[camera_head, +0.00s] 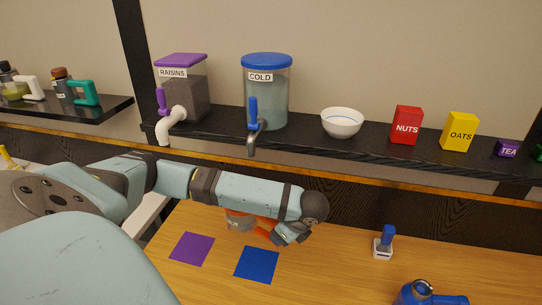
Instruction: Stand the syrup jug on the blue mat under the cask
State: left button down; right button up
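The blue mat (257,265) lies flat and bare on the wooden table, below the clear cask labelled COLD (278,101) with its blue lid, blue lever and grey spout. A clear vessel (238,220) with orange parts, possibly the syrup jug, is on or just above the table behind the mat, partly hidden by my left arm; I see no label on it. My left gripper (284,238) is beside its orange part, pointing down. Its fingers are mostly hidden, so I cannot tell whether it grips. My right gripper is out of view.
A purple mat (192,248) lies left of the blue one, below the RAISINS cask (184,93). Blue-handled item (384,243) and blue object (421,292) are on the right. Handled jars (74,88) stand on the left shelf. A bowl (342,122) and boxes line the main shelf.

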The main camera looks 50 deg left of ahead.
pick_arm(q)
notch_tip(320, 180, down, 17)
jog(key=shift+f+p, duration=0.1)
jog(key=shift+p, duration=0.25)
jog(key=c, duration=0.7)
grip_release()
jog(key=shift+c, duration=0.2)
